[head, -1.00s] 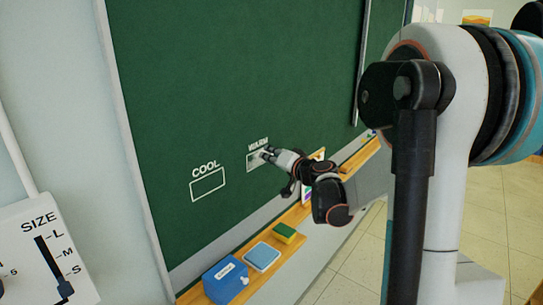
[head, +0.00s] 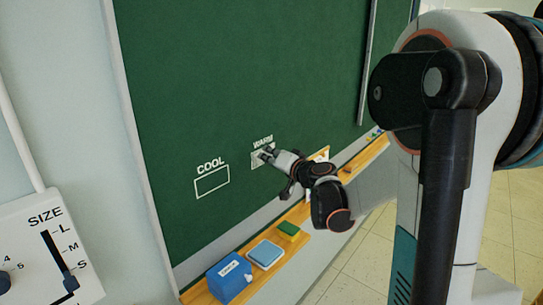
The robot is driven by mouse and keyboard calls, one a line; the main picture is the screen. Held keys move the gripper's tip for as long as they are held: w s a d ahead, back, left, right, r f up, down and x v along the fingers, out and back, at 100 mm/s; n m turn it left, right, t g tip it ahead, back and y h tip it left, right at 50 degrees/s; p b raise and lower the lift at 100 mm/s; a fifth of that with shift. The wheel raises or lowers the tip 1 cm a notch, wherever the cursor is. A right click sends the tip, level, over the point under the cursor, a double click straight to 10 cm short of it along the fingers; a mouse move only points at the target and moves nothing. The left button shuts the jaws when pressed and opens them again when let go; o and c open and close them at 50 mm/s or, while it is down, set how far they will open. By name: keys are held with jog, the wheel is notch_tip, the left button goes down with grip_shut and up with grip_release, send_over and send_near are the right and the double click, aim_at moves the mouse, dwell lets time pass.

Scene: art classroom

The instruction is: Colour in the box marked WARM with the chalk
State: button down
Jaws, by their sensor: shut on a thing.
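The green chalkboard (head: 215,90) fills the middle of the head view. The box marked WARM (head: 257,162) is a small white outline on it, with pale chalk marking inside; how much is filled is too small to tell. My gripper (head: 267,153) is at the box, its tip at or very near the board and covering the box's right part. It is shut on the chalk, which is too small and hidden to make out. The box marked COOL (head: 212,182) is to the left and lower, with plain green inside.
The wooden ledge (head: 310,232) below the board holds a blue box (head: 229,279), a blue-topped pad (head: 265,254) and a green-and-yellow sponge (head: 289,231). A white SIZE panel (head: 25,250) with a slider stands at lower left. Open floor (head: 360,270) is to the right.

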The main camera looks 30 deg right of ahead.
dwell(0.3)
jog(key=shift+s+a, duration=0.25)
jog(key=shift+a, duration=0.5)
jog(key=s+d, duration=0.2)
jog(key=s, duration=0.4)
jog(key=shift+s+d, duration=0.2)
jog(key=shift+s, duration=0.05)
dwell(0.5)
